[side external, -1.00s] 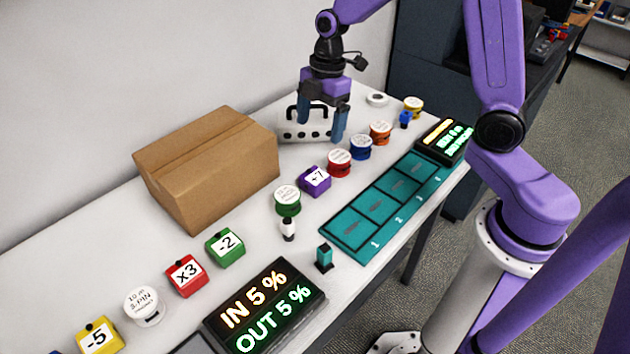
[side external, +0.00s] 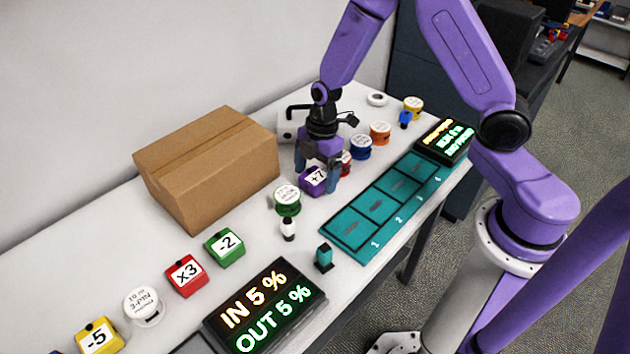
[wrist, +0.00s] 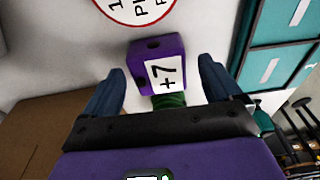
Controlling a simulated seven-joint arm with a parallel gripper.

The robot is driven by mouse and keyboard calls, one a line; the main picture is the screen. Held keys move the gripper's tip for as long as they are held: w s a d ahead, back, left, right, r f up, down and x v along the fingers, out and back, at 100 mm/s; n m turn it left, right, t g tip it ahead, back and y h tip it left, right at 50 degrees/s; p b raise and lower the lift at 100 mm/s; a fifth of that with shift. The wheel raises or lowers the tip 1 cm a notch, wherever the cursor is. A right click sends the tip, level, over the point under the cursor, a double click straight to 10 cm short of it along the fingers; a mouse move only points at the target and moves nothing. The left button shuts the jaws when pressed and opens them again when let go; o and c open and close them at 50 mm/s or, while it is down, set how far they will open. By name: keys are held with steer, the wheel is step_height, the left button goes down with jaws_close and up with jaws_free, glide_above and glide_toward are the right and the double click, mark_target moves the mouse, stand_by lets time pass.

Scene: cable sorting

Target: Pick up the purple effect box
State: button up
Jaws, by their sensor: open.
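The purple effect box (side external: 314,182), labelled "+7", sits on the white table between the green spool and the red spool. In the wrist view the purple box (wrist: 160,65) lies ahead of and between my open fingers. My gripper (side external: 317,178) is over the box in the side view, fingers pointing down on either side of it. Its fingers also show in the wrist view (wrist: 162,85), with a gap on each side of the box. I cannot tell exactly how far down the fingers reach along the box.
The green spool (side external: 287,201) stands close in front of the box, and the red spool (side external: 346,162) is just behind my gripper. A cardboard box (side external: 210,170) stands to the left. The teal slotted tray (side external: 345,231) lies to the right.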

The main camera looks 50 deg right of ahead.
steer(key=shift+a+f, duration=0.1)
steer(key=shift+f, duration=0.65)
steer(key=c, duration=1.1)
steer(key=shift+c, duration=0.2)
steer(key=shift+r, duration=0.15)
